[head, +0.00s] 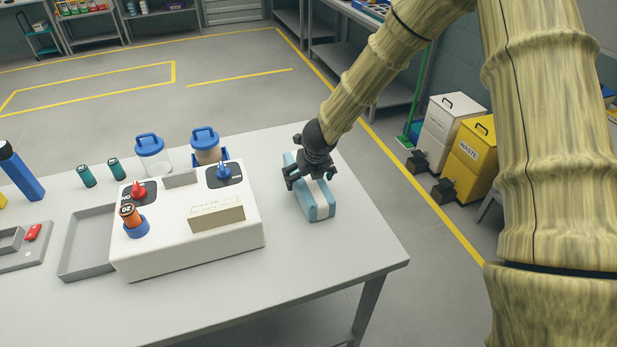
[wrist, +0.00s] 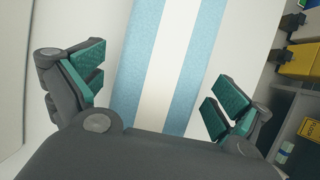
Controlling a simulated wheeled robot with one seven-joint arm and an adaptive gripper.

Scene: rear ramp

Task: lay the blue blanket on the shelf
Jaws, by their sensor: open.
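The blue blanket (head: 315,205) is a folded, light blue block with a white band along its middle. It lies on the table (head: 340,262), right of the white box. My gripper (head: 311,180) is over the blanket from above, its fingers apart. In the wrist view the blanket (wrist: 205,65) runs between the two open fingers (wrist: 160,95), with space on both sides of it. I cannot tell how far above it the fingertips are. Shelves (head: 298,30) stand along the far wall in the head view; I cannot tell which one the task means.
The white box (head: 190,240) with red and blue knobs stands left of my gripper. Two blue-lidded jars (head: 152,158) (head: 206,148) stand behind it. A grey tray (head: 88,240) lies at left. The table's right end is clear. White and yellow bins (head: 470,160) stand on the floor.

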